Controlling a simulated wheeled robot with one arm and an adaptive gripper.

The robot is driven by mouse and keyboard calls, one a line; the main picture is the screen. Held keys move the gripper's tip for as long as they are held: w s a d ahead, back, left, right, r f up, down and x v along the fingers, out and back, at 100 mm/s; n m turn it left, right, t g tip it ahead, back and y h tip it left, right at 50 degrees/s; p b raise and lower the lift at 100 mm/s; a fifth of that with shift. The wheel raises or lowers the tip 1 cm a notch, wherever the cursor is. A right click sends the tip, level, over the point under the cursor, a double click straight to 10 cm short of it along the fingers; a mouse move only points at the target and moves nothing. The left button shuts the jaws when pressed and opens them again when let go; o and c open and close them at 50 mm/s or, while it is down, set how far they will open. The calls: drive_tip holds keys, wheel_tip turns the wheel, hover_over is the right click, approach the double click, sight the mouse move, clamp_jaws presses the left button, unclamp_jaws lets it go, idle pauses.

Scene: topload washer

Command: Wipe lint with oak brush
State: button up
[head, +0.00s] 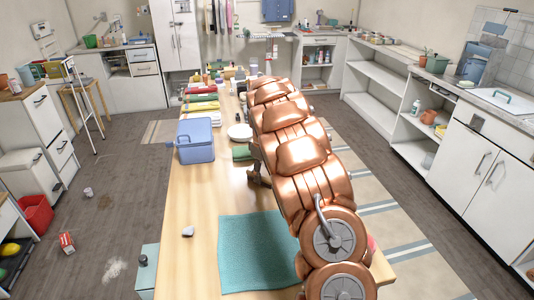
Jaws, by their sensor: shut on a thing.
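My copper-coloured arm stretches from the lower right over the long wooden table (190,268) and hides much of its right side. I cannot make out my gripper or its fingertips, nor anything held in it. A small brownish-grey shape (258,173) shows at the arm's left edge, and I cannot tell what it is. I cannot pick out the oak brush. A whitish, lint-like patch (115,270) lies on the dark floor left of the table. A small pale object (188,231) lies on the table's left edge.
A teal mat (255,252) and a blue box (195,140) are on the table, with a plate (240,132) and folded cloths (201,104) farther back. A red bin (35,213) and a red-white carton (66,243) stand on the left floor. Much floor between table and left cabinets is clear.

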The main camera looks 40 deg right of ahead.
drive_tip(key=shift+r+p, duration=0.45)
drive_tip(key=shift+r, duration=3.65)
